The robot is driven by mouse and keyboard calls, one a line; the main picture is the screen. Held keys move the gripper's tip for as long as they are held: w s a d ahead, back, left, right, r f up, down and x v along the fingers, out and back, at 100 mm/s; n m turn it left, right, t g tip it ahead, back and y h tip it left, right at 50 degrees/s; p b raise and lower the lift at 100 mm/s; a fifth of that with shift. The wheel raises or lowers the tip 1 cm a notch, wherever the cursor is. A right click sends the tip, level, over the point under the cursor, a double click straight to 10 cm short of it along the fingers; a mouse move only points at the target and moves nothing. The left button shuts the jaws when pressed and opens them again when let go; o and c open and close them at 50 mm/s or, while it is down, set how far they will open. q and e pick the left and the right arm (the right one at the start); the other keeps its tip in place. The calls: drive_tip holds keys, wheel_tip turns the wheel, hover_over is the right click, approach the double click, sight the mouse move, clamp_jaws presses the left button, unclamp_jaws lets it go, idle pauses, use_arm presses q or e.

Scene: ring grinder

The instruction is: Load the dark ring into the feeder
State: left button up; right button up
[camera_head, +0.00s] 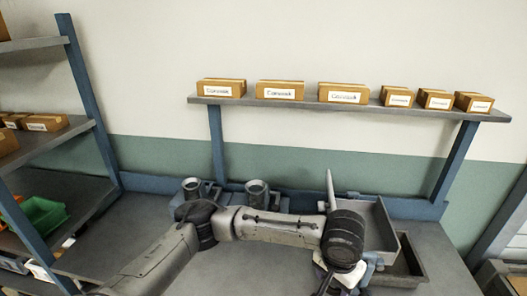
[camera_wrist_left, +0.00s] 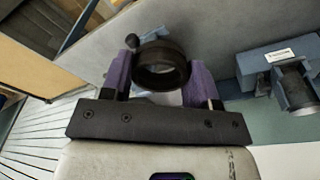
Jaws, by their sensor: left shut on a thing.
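In the left wrist view, the dark ring (camera_wrist_left: 161,66) sits between the two purple fingers of my left gripper (camera_wrist_left: 160,72), which is shut on it. The ring's round opening faces the camera. In the head view, the left arm reaches across the bench, and its wrist hides most of the left gripper and the ring. I cannot tell which part is the feeder. My right gripper is not in view.
A grey tilted tray (camera_head: 375,222) and a dark tray (camera_head: 408,262) stand right of the left wrist. A blue fixture (camera_wrist_left: 272,65) shows at right in the left wrist view. A shelf (camera_head: 350,105) with several boxes hangs above the bench. The front-left bench is mostly clear.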

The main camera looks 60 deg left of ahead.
use_arm(q)
drive_tip(key=w+a+r+n+p, duration=0.2)
drive_tip(key=w+a+r+p, duration=0.15)
drive_tip(key=a, duration=0.35)
drive_tip(key=w+a+r+n+p, duration=0.3)
drive_tip(key=a+r+p, duration=0.15)
drive_tip(key=a, duration=0.25)
drive_tip(key=w+a+r+n+p, duration=0.2)
drive_tip(key=w+a+r+p, duration=0.15)
drive_tip(key=a, duration=0.45)
drive_tip(key=s+a+f+p, duration=0.1)
drive_tip(key=a+f, duration=0.2)
drive_tip(key=a, duration=0.7)
drive_tip(key=s+a+f+y+p, duration=0.1)
drive_tip(key=a+f, duration=0.3)
drive_tip(key=a, duration=0.7)
drive_tip(key=shift+s+a, duration=0.3)
drive_tip(key=shift+s, duration=0.15)
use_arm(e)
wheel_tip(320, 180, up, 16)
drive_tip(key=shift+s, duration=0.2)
use_arm(q)
drive_tip(key=shift+f+b, duration=2.6)
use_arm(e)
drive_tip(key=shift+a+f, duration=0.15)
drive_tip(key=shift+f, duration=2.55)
